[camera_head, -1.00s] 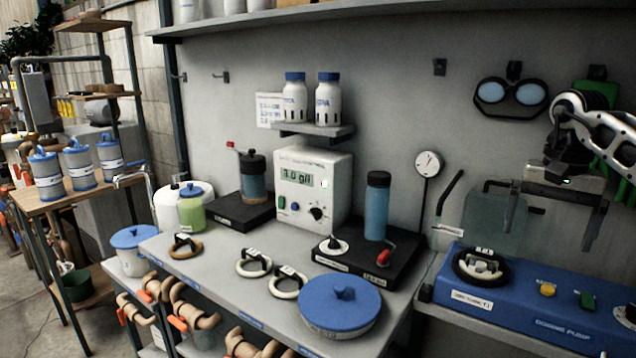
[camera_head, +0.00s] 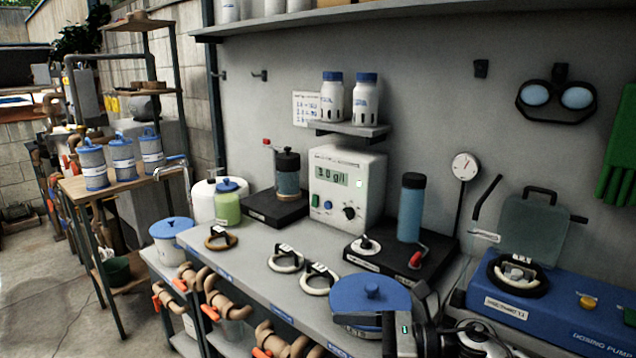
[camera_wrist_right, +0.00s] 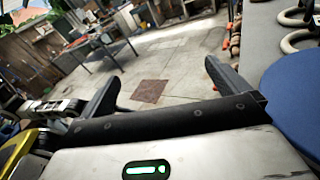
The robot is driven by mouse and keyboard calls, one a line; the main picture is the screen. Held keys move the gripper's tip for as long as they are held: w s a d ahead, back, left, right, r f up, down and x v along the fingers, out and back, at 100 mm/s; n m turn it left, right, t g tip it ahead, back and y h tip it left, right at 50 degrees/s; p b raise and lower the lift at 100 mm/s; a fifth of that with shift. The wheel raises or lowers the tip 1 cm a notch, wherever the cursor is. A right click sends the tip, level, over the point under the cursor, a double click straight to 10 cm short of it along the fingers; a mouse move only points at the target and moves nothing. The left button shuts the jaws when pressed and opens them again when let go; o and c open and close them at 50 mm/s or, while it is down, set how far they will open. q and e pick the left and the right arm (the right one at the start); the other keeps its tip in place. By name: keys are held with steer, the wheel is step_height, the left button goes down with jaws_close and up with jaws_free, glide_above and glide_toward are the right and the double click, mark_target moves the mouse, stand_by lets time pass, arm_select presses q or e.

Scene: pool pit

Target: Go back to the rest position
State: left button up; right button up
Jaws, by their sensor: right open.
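My right gripper (camera_head: 360,333) is low at the bottom edge of the head view, in front of the round blue lid (camera_head: 370,293) at the bench's front corner. In the right wrist view its two fingers (camera_wrist_right: 167,88) stand wide apart with nothing between them, and the floor shows through the gap. The blue lid also shows at the right edge of the wrist view (camera_wrist_right: 296,108). Part of the lid's front is hidden by the gripper in the head view. My left gripper is not in view.
The grey bench (camera_head: 250,262) carries ring handles, a white meter (camera_head: 343,190) and a blue bottle (camera_head: 411,208). A blue dosing pump (camera_head: 545,308) stands at the right. Goggles (camera_head: 556,97) and a green glove (camera_head: 620,150) hang on the wall. Open floor (camera_head: 45,285) lies left.

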steer(key=s+d+f+n+t+h, duration=0.3)
steer(key=s+d+f+n+h, duration=0.2)
steer(key=s+f+n+h, duration=0.2)
steer(key=s+d+f+n+t+h, duration=0.4)
steer(key=s+d+f+n+h, duration=0.2)
steer(key=s+f+n, duration=0.6)
step_height(320, 180, down, 3)
steer(key=n+h, duration=0.1)
steer(key=n, duration=0.4)
steer(key=shift+s+n, duration=0.3)
steer(key=shift+f, duration=0.1)
